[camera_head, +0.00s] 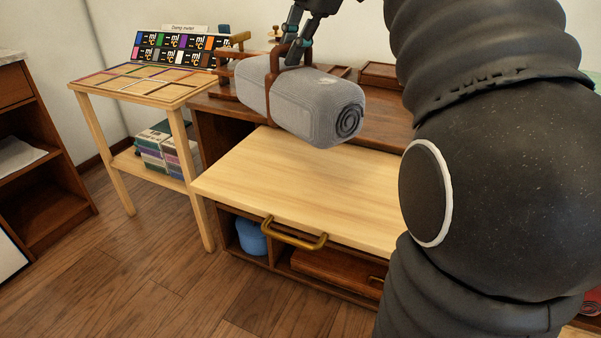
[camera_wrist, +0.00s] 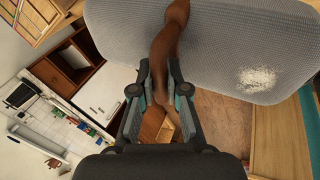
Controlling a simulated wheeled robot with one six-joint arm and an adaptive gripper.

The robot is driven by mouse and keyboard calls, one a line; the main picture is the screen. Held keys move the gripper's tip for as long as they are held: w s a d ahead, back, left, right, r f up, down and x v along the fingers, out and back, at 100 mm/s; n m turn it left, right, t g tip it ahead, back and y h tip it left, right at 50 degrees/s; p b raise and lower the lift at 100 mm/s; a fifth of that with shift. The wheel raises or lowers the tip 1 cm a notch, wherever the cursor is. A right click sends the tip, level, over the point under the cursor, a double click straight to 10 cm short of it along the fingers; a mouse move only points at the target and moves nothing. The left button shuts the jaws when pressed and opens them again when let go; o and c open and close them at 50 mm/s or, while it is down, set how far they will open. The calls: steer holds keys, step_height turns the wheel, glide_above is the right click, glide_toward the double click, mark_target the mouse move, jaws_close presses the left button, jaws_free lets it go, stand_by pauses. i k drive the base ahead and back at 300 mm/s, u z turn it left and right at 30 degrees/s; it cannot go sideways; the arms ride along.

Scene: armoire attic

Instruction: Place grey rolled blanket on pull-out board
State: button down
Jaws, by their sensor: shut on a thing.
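The grey rolled blanket (camera_head: 315,103) hangs level in the air from my gripper (camera_head: 291,55), its spiral end facing right. My gripper is shut on the brown strap (camera_head: 274,75) that loops around the roll. In the wrist view the fingers (camera_wrist: 160,92) close on the strap (camera_wrist: 168,45), and the grey blanket (camera_wrist: 215,40) shows a whitish patch. The pull-out board (camera_head: 290,185), pale wood, is drawn out from the dark cabinet and bare where visible. The blanket appears above its back part; the exact gap cannot be told. My arm hides the board's right side.
A brass handle (camera_head: 294,236) is on the board's front edge. Below are open compartments with a blue item (camera_head: 250,237). A slim side table (camera_head: 150,85) with coloured cards stands left. Wooden trays sit on the cabinet top. The floor in front is clear.

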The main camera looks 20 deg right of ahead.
mark_target(329, 172)
steer(key=u, duration=2.1)
steer(key=k, duration=1.6)
steer(key=z, duration=1.3)
steer(key=i, duration=0.5)
steer(key=u, duration=0.1)
